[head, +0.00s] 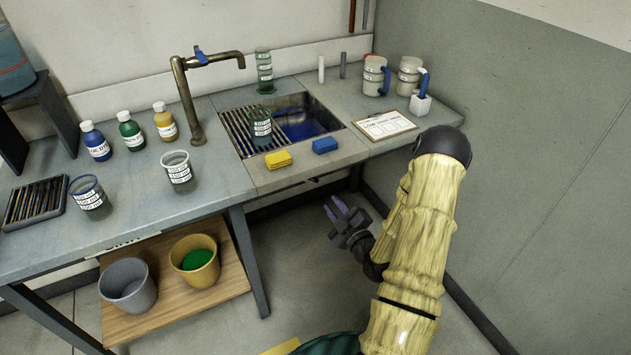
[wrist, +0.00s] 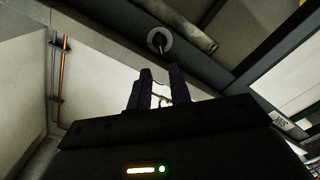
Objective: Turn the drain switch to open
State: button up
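No part labelled as the drain switch shows. In the wrist view, a round grey fitting with a dark centre (wrist: 159,40) sits ahead of and above my fingertips; it may be the drain switch, but I cannot tell, nor how it is set. My gripper (head: 338,208) hangs in front of the bench, below the level of its top, with two purple fingers apart. In the wrist view, my gripper (wrist: 161,75) shows a gap between the fingers. A small pale shape shows through this gap, too unclear to name. The sink (head: 300,125) is set in the bench top, with blue liquid inside.
A bench leg (head: 248,262) stands left of my gripper, and a lower shelf (head: 180,310) holds two buckets. A yellow sponge (head: 278,159), a blue sponge (head: 325,145) and a clipboard (head: 384,124) lie near the front edge. The floor below my gripper is clear.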

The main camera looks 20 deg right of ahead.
aim_at(314, 180)
jog(key=w, duration=1.1)
jog(key=shift+w+a+p, duration=0.2)
jog(key=shift+w+p, duration=0.1)
jog(key=shift+p, duration=0.05)
grip_shut()
